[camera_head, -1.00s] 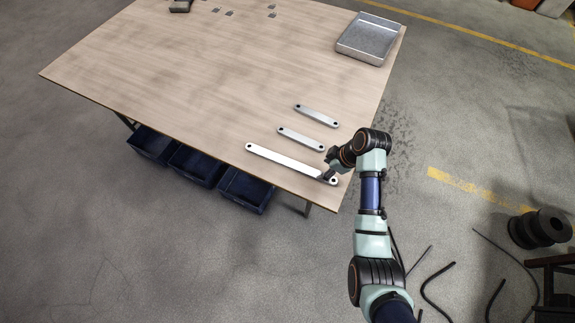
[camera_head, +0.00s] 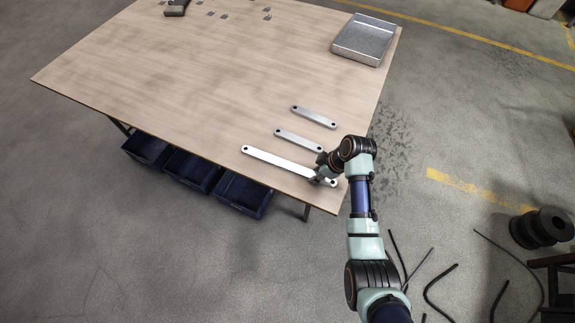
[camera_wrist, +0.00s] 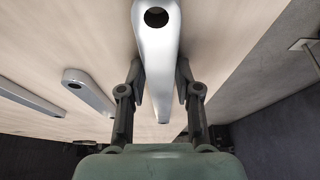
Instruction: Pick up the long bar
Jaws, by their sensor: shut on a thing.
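The long bar (camera_head: 275,159) is pale metal with a hole at each end and lies along the table's near right edge. My gripper (camera_head: 320,174) is at its right part, close to the right end. In the wrist view my gripper (camera_wrist: 160,88) has one finger on each side of the long bar (camera_wrist: 155,50) and is shut on it. The holed end points to the top of that view. I cannot tell whether the bar is clear of the tabletop.
Two shorter bars (camera_head: 298,140) (camera_head: 314,117) lie behind the long bar on the wooden table (camera_head: 180,90). A metal tray (camera_head: 345,53) stands at the back right. Small plates and a dark block (camera_head: 176,8) lie at the far edge. Blue bins (camera_head: 242,194) hang below the front edge.

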